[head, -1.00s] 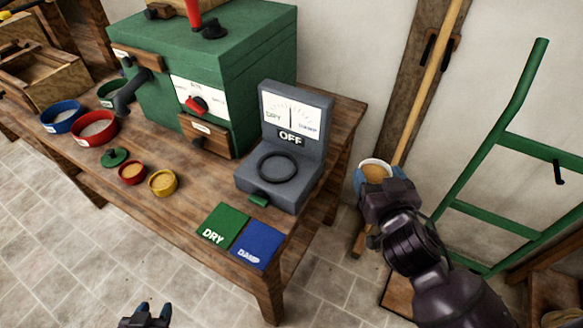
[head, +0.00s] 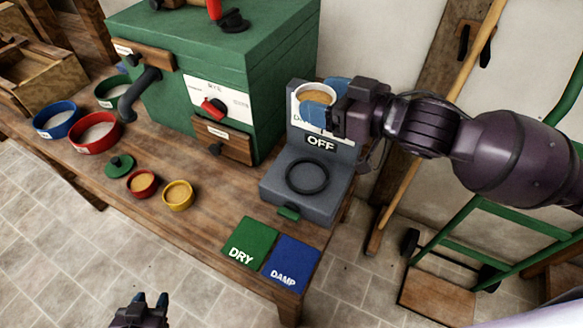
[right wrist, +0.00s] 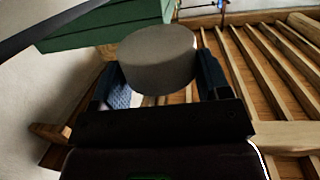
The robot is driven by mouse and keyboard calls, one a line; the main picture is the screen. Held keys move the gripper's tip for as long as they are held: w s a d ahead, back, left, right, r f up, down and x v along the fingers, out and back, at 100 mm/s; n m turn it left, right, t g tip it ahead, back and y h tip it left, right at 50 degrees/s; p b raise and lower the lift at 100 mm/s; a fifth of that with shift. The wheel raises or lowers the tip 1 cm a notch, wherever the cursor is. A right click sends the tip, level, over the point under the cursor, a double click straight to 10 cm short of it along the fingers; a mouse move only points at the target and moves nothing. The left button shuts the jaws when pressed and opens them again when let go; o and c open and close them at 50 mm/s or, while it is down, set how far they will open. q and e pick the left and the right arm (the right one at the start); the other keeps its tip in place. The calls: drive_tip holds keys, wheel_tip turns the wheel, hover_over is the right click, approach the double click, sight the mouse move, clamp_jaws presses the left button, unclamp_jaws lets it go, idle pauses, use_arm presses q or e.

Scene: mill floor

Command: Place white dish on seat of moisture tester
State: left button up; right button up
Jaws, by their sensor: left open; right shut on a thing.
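The white dish (head: 316,93), with tan contents, is held by my right gripper (head: 322,104). It is upright and, in the head view, covers part of the dial face of the moisture tester (head: 330,197). In the right wrist view the dish (right wrist: 160,60) looks grey and sits between the two blue fingers (right wrist: 160,84). The seat, a black ring (head: 307,176) on the tester's grey base, is empty and lies lower in the picture than the dish. The tester reads OFF. My left gripper (head: 150,300) is open and empty, low in front of the table.
The wooden table (head: 220,210) carries a green mill box (head: 240,60) left of the tester. Green DRY (head: 250,243) and blue DAMP (head: 292,262) cards lie before it. Red (head: 142,184) and yellow (head: 177,195) dishes stand left. A green hand truck (head: 470,228) stands at right.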

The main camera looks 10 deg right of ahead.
drive_tip(key=shift+w+a+r, duration=0.15)
drive_tip(key=shift+r, duration=0.05)
drive_tip(key=shift+a+f, duration=0.1)
drive_tip(key=b, duration=0.3)
hover_over(317, 182)
wheel_tip(317, 182, down, 13)
drive_tip(key=shift+w+a+f, duration=0.3)
drive_tip(key=shift+a+f, duration=0.1)
drive_tip(key=shift+f, duration=0.1)
wheel_tip(317, 182, down, 5)
drive_tip(key=shift+f+b, duration=0.1)
drive_tip(key=shift+b, duration=0.85)
drive_tip(key=shift+f, duration=0.25)
drive_tip(key=shift+r, duration=0.1)
drive_tip(key=shift+f, duration=0.2)
drive_tip(key=o, duration=1)
drive_tip(key=shift+d+r, duration=0.1)
drive_tip(key=shift+r, duration=0.1)
drive_tip(key=shift+s+d, duration=0.25)
drive_tip(key=shift+s, duration=0.05)
use_arm(q)
drive_tip(key=shift+w+d+f+p, duration=0.1)
drive_tip(key=shift+w+f+p, duration=0.1)
drive_tip(key=shift+f+p, duration=0.3)
drive_tip(key=shift+w+d+f+p, duration=0.15)
drive_tip(key=shift+f+p, duration=0.15)
drive_tip(key=shift+f, duration=0.4)
use_arm(e)
drive_tip(key=shift+v, duration=5.55)
